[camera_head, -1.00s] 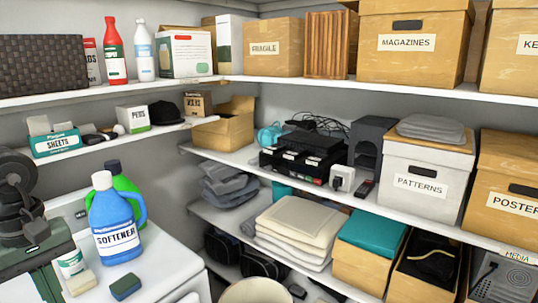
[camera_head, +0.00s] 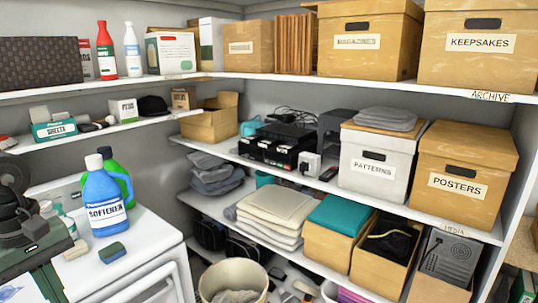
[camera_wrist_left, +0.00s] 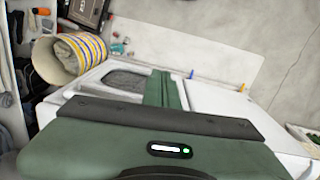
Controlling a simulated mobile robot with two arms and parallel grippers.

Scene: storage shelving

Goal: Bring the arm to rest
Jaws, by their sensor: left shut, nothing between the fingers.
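My left gripper shows in the left wrist view (camera_wrist_left: 158,88), with its green fingers together and nothing between them. In the head view my left arm comes in at the left edge, and the green gripper body (camera_head: 38,252) hangs over the left part of the white appliance top. The fingertips are cut off or hard to make out there. The gripper is left of the blue softener bottle (camera_head: 105,200) and looks apart from it. My right arm is not in view.
The white appliance top (camera_head: 145,238) also holds a green bottle, a sponge (camera_head: 112,252) and small items. A pale bin (camera_head: 234,278) stands right of it, also seen striped in the left wrist view (camera_wrist_left: 68,58). Shelves with boxes, such as the posters box (camera_head: 462,180), line the walls.

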